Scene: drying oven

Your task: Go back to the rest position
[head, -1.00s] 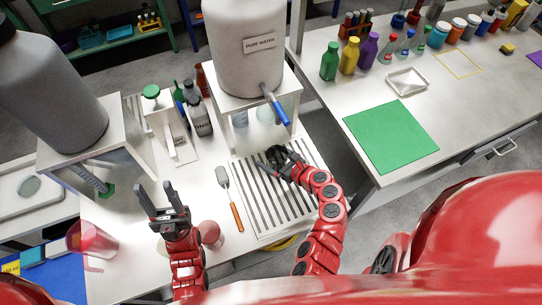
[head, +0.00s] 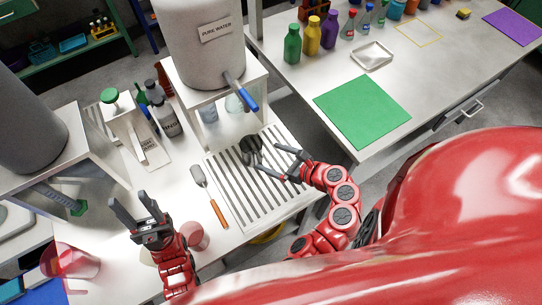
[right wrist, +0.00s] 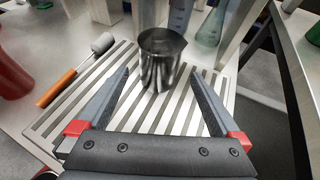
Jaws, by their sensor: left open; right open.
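My left gripper (head: 129,203) is open and empty, raised over the left part of the bench. My right gripper (head: 272,160) is open over the slatted drain rack (head: 235,195). A dark metal beaker (head: 251,146) stands upright on the rack, below the water tank's tap. In the right wrist view the shiny beaker (right wrist: 160,58) stands ahead of the spread fingers (right wrist: 160,88), with nothing held between them.
A water tank (head: 202,45) on a white stand (head: 180,75) rises behind the rack. A pink cup (head: 194,237) is close to my left gripper. A green mat (head: 362,111) lies on the right bench.

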